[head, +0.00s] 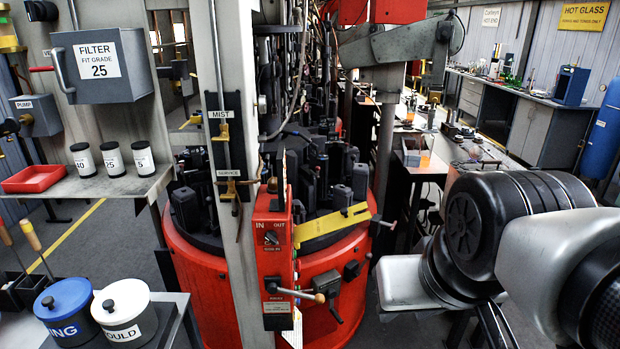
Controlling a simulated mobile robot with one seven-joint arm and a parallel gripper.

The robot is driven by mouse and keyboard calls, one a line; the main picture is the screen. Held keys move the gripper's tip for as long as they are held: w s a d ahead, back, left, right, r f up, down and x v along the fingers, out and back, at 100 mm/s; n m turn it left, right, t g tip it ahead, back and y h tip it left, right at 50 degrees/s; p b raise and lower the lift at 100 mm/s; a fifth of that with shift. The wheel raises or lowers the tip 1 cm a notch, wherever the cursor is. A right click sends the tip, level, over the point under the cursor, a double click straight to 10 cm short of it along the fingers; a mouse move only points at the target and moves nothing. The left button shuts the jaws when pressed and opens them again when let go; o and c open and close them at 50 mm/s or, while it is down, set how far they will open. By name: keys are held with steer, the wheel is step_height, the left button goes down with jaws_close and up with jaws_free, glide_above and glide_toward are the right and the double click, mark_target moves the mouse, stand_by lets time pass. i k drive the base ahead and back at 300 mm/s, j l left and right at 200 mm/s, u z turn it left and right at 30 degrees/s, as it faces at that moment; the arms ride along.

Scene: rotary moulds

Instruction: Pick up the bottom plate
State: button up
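I cannot pick out a bottom plate for certain. The rotary mould machine (205,290) stands in the middle, with a round red base. Several dark mould blocks (185,208) stand upright around its top, crowded together and partly hidden by a pale post and a red control box. A yellow curved strip (325,225) lies across the machine's front edge. My arm's black joint and pale link fill the right side, but its gripper does not show.
A red control box (272,245) with protruding handles fronts the machine. At left, a shelf holds a red tray (33,179) and labelled jars (113,159). Lidded pots (123,312) stand below. Benches line the back right.

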mark_target(331, 188)
steer(key=i+l, duration=0.25)
steer(key=l, duration=0.15)
steer(key=i+l, duration=0.25)
steer(key=l, duration=0.15)
steer(key=i+l+u, duration=0.1)
steer(key=i+l, duration=0.15)
steer(key=l, duration=0.15)
steer(key=i+l, duration=0.35)
steer(key=i, duration=0.2)
steer(key=i+l+u, duration=0.1)
steer(key=i+l, duration=0.2)
steer(key=i, duration=0.2)
steer(key=i+l, duration=0.4)
steer(key=i+j+u, duration=0.05)
steer(key=i, duration=0.1)
